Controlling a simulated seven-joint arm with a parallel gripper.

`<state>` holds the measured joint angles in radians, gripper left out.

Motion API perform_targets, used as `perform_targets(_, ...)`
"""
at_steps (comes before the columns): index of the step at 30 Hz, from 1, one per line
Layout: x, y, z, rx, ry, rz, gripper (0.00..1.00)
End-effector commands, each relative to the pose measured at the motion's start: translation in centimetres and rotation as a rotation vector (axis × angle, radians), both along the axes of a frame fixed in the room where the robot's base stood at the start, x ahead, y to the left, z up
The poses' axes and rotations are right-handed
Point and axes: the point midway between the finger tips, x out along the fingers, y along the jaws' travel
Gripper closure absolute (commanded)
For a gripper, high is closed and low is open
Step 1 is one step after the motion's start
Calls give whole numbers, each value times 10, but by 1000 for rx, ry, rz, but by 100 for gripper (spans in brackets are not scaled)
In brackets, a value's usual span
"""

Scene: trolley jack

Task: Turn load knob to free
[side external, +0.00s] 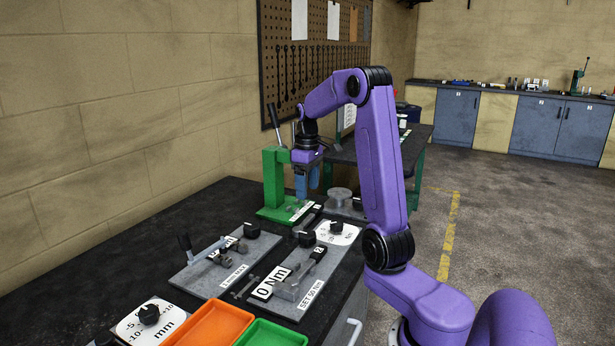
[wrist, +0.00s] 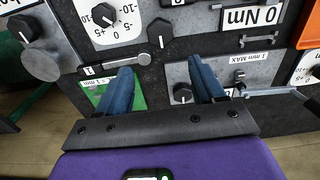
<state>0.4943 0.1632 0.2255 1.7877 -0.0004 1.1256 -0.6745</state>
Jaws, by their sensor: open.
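My gripper (side external: 307,190) is open and empty, pointing down above the bench near the green press. Its two blue fingers (wrist: 161,67) are wide apart in the wrist view, with bare bench between the tips. A black knob with a white line (wrist: 22,28) sits at the upper left of the wrist view, beside a round grey disc (wrist: 40,64); a partly cut-off label next to it may read "load", but I cannot be sure. In the side view this dark knob (side external: 358,203) is partly hidden by my arm. Neither finger touches it.
A black knob on a white numbered dial (wrist: 104,14) and another black knob (wrist: 160,32) stand near my fingers. The green press (side external: 274,178) rises beside my gripper. Plates with levers, an orange tray (side external: 208,325) and a green tray (side external: 270,334) fill the front.

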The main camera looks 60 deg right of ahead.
Motion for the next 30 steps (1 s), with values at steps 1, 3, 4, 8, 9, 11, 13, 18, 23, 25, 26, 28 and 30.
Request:
perform_targets(1, 1, -1, 8, -2, -2, 0, 32)
perform_targets(3, 1, 0, 15, -1, -1, 0, 32)
perform_targets(4, 0, 0, 18, -1, -1, 0, 32)
perform_targets(8, 0, 0, 24, -1, -1, 0, 32)
perform_targets(9, 0, 0, 25, 0, 0, 0, 32)
perform_targets(11, 0, 0, 26, 0, 0, 0, 32)
perform_targets(13, 0, 0, 26, 0, 0, 0, 32)
perform_targets(18, 0, 0, 25, 0, 0, 0, 32)
perform_targets(23, 0, 1, 25, 0, 0, 2, 32)
perform_targets(25, 2, 4, 25, 0, 0, 10, 32)
perform_targets(26, 3, 8, 25, 0, 0, 18, 32)
perform_targets(28, 7, 20, 24, 1, 0, 41, 32)
perform_targets(30, 13, 37, 23, 0, -2, 80, 32)
